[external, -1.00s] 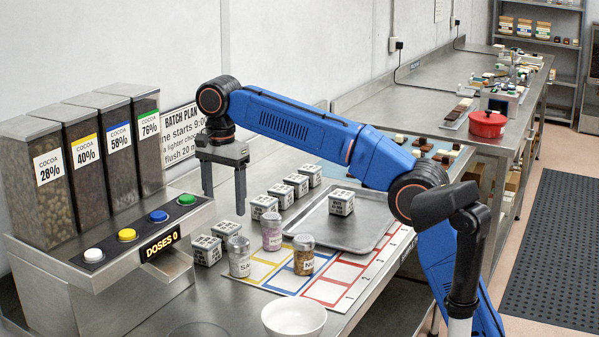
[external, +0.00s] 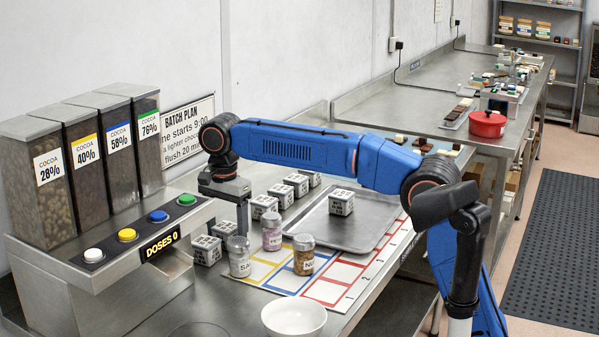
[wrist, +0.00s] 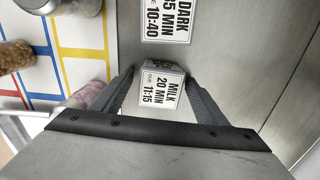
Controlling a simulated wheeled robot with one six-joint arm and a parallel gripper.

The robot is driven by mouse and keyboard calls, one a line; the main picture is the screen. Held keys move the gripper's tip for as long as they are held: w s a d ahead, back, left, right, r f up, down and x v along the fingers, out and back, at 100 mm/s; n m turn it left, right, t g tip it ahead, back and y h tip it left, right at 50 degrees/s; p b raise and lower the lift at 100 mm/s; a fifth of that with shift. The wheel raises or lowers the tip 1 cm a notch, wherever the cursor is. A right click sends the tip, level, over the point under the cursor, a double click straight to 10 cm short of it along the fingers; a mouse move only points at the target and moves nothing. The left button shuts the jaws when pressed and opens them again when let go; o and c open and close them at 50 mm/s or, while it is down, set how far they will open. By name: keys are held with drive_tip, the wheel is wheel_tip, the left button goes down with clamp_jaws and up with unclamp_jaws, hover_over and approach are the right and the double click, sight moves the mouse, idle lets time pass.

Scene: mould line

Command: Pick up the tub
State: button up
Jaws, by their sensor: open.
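Several small pale tubs with dark printed labels stand on the steel bench. In the wrist view one tub (wrist: 162,88), labelled MILK 20 MIN, lies between my fingers.
Three jars, salt (external: 239,258), pink (external: 272,234) and nuts (external: 304,256), stand close by on a coloured grid sheet (external: 330,292). A metal tray (external: 365,232) holds one tub. The cocoa dispenser (external: 90,285) stands left, a white bowl (external: 294,319) in front.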

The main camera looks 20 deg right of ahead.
drive_tip(key=c, duration=1.2)
